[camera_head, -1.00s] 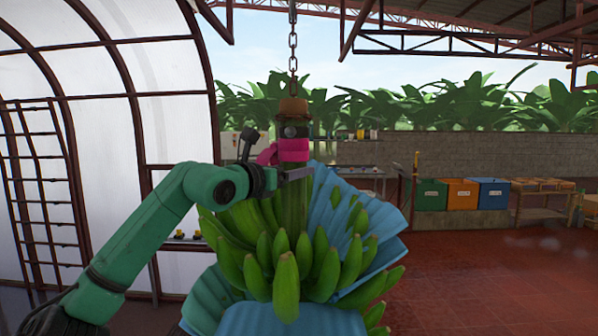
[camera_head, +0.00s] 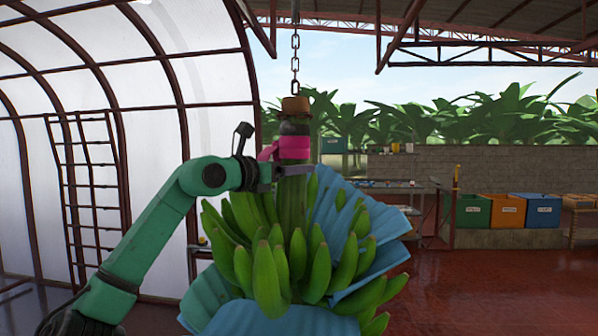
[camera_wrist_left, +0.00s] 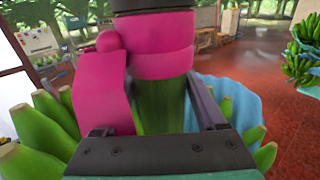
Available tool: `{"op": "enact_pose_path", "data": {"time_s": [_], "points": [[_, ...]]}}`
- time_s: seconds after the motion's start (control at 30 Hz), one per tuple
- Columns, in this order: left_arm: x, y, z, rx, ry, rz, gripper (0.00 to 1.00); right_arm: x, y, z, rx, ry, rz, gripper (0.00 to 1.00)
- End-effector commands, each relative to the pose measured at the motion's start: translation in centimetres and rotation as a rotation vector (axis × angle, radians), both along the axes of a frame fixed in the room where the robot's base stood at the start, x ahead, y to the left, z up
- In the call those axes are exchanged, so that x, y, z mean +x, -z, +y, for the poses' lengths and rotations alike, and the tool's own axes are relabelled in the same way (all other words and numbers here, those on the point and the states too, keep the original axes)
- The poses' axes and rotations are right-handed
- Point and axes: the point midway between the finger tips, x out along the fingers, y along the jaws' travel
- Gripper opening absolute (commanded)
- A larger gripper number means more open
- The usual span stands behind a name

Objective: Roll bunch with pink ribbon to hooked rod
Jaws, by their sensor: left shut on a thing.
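The banana bunch (camera_head: 268,278) hangs upright from a chain (camera_head: 295,62) in front of me, partly wrapped in blue sheeting (camera_head: 372,228). A pink ribbon (camera_head: 293,148) is tied around its stem, under a brown cap (camera_head: 295,105). My left gripper (camera_head: 292,172) is shut on the stem just below the ribbon. In the left wrist view the ribbon (camera_wrist_left: 160,62) and its hanging tail fill the middle, and the green stem (camera_wrist_left: 160,106) lies between the fingers. The hooked rod cannot be made out. My right gripper is not in view.
A curved translucent wall with a dark ladder (camera_head: 90,185) stands at left. Green, orange and blue bins (camera_head: 473,211) stand by a low block wall at right. Red floor (camera_head: 470,285) is open at right. Other bunches (camera_wrist_left: 303,60) show in the left wrist view.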

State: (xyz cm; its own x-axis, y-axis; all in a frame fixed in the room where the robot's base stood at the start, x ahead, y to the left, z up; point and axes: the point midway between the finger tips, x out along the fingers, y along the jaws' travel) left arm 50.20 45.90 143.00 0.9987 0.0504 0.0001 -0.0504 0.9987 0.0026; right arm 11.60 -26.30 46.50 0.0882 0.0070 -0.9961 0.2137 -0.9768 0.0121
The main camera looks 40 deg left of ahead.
Motion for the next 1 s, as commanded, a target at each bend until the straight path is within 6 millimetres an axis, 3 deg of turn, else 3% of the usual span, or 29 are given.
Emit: {"op": "enact_pose_path", "data": {"time_s": [0.33,0.37,0.4,0.63,0.77,0.87,1.0], "points": [[-0.1,0.1,0.6,0.005,-0.014,0.006,0.0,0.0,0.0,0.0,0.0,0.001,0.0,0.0],[-0.1,0.1,0.6,0.005,-0.014,0.006,0.84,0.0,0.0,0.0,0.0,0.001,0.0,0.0],[-0.1,0.1,0.6,0.005,-0.014,0.006,0.99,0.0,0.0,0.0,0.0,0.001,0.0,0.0],[-0.1,0.1,0.5,0.004,-0.012,0.005,1.0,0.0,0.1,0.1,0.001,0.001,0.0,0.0],[-1.1,0.5,0.4,0.006,-0.013,0.002,1.0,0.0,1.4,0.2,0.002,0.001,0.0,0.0],[-3.3,1.0,0.2,0.009,-0.016,0.001,1.0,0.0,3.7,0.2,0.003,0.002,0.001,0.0],[-7.5,1.0,-0.2,0.011,-0.017,0.001,1.0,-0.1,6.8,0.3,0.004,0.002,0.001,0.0]]}}
